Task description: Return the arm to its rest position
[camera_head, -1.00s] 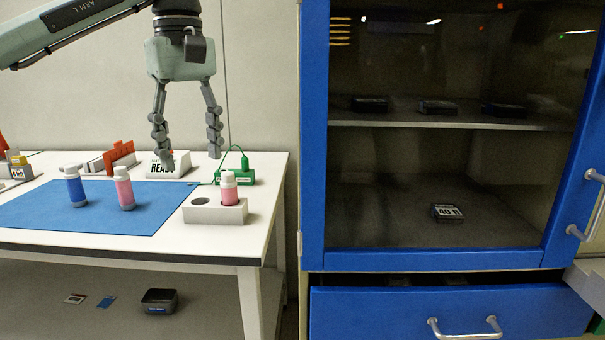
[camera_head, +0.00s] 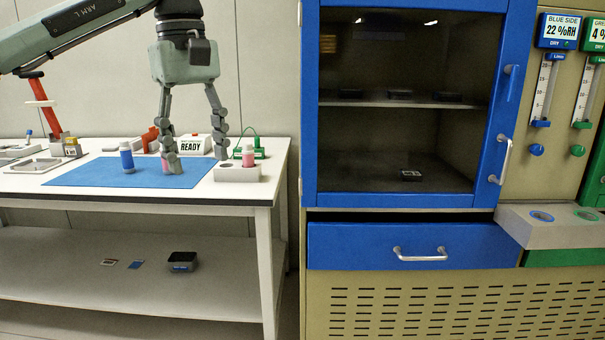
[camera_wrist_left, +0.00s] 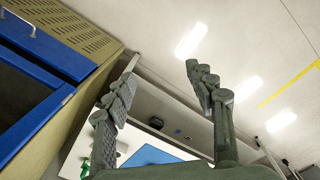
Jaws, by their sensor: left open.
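My left gripper (camera_head: 195,158) is open and empty, pointing down in the head view. It appears in front of the table's right part, with its fingers apart. In the left wrist view its two fingers (camera_wrist_left: 160,95) are spread with nothing between them. A pink bottle (camera_head: 168,163) on the blue mat is partly hidden behind the left finger. My right gripper is not in view.
A blue-framed glass cabinet (camera_head: 310,110) stands right of the table, with a slightly open drawer (camera_head: 350,245) below. A READY box (camera_head: 191,145) and a green device (camera_head: 258,152) stand at the table's back. The table's lower shelf (camera_head: 70,270) holds an open dark box (camera_head: 182,261).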

